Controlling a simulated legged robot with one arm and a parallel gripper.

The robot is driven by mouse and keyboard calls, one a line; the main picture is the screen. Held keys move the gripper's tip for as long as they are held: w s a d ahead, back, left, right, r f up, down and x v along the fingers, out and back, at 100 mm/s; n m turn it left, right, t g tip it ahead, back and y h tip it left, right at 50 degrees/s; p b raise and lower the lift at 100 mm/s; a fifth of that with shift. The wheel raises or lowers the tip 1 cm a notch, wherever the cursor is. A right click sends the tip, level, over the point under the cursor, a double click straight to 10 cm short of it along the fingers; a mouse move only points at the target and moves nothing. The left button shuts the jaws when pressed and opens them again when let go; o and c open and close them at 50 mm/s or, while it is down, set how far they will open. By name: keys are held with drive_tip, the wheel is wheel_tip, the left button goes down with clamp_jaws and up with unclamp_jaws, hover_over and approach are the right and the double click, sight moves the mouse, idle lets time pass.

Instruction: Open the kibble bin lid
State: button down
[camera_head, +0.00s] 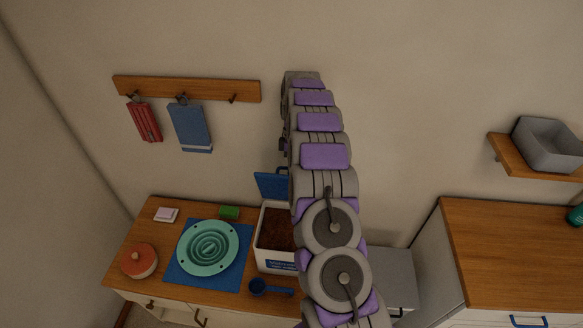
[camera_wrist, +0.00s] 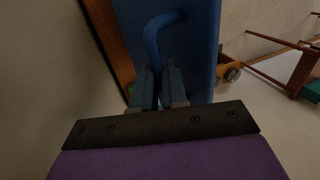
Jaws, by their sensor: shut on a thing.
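The kibble bin (camera_head: 277,264) is a white box with a blue label on the counter, and brown kibble shows inside it. Its blue lid (camera_head: 271,185) stands raised at the back of the bin, so the top is open. My arm hides the right part of the bin and lid. In the wrist view, my gripper (camera_wrist: 158,86) is shut on the curved blue handle (camera_wrist: 154,38) of the lid (camera_wrist: 200,45). The fingers hide the handle's lower end.
A green slow-feeder bowl (camera_head: 190,262) sits on a blue mat left of the bin. A blue scoop (camera_head: 259,287) lies in front. A counter (camera_head: 520,245) stands right.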

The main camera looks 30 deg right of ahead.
drive_tip(key=shift+s+d+f, duration=0.1)
drive_tip(key=shift+s+f, duration=0.1)
drive_tip(key=shift+f, duration=0.3)
drive_tip(key=c, duration=1.6)
unclamp_jaws()
drive_tip(key=o, duration=0.4)
drive_tip(key=shift+w+d+f, duration=0.15)
drive_tip(key=shift+w+d, duration=0.15)
drive_tip(key=shift+w, duration=0.15)
drive_tip(key=shift+c, duration=0.2)
drive_tip(key=shift+o, duration=0.4)
drive_tip(key=shift+d, duration=0.1)
drive_tip(key=r, duration=0.1)
drive_tip(key=s+r, duration=0.1)
drive_tip(key=r, duration=0.2)
drive_tip(key=shift+s, duration=0.35)
drive_tip(key=s+a, duration=0.2)
drive_tip(key=s, duration=0.5)
drive_tip(key=s+a+r, duration=0.1)
drive_tip(key=s+a, duration=0.1)
drive_tip(key=s, duration=0.4)
drive_tip(key=shift+s+a+r+p, duration=0.2)
drive_tip(key=shift+s+a+p, duration=0.15)
drive_tip(key=shift+p, duration=0.05)
